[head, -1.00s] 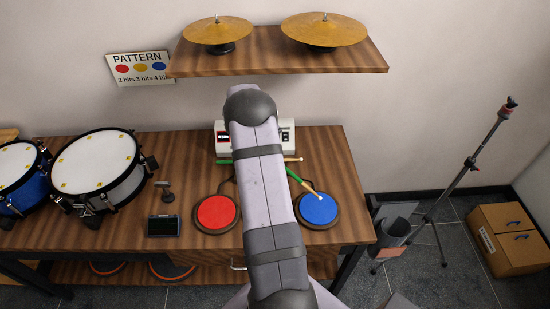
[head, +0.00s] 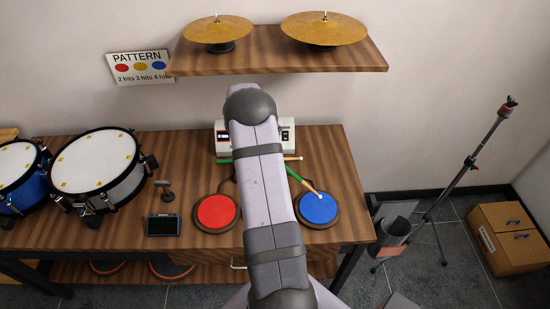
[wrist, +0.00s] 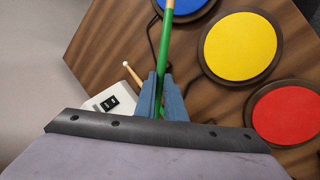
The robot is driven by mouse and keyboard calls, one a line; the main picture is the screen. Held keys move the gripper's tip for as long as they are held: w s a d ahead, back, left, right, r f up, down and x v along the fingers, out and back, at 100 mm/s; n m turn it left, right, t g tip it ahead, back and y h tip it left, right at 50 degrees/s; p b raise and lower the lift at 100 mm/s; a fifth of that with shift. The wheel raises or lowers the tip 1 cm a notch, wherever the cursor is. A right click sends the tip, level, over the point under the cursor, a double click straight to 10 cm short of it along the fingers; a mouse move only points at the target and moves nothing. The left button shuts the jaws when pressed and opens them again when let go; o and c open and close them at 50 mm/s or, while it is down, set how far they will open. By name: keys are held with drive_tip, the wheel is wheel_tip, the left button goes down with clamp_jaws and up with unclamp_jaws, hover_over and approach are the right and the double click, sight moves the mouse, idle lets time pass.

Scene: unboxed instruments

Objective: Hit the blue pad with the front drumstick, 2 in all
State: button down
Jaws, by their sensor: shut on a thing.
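The blue pad (head: 319,209) lies at the right front of the table. A green-gripped drumstick (head: 297,177) reaches from behind my arm to the blue pad, its pale tip over the pad's far part. I cannot tell whether the tip touches. In the wrist view my gripper (wrist: 162,92) is shut on this drumstick (wrist: 164,45), whose tip is out of that frame, and the blue pad (wrist: 186,8) is cut by the top edge. A second drumstick (head: 292,159) lies behind, partly hidden by my arm; its tip (wrist: 130,70) shows beside my gripper.
The red pad (head: 216,212) lies left of my arm. The yellow pad (wrist: 240,46) shows only in the wrist view. A white device (wrist: 110,98) stands at the back. Drums (head: 98,165) stand at the left, and cymbals (head: 324,30) sit on a shelf above.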

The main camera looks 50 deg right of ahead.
wheel_tip(320, 180, up, 5)
drive_tip(key=p, duration=0.3)
drive_tip(key=shift+p, duration=0.3)
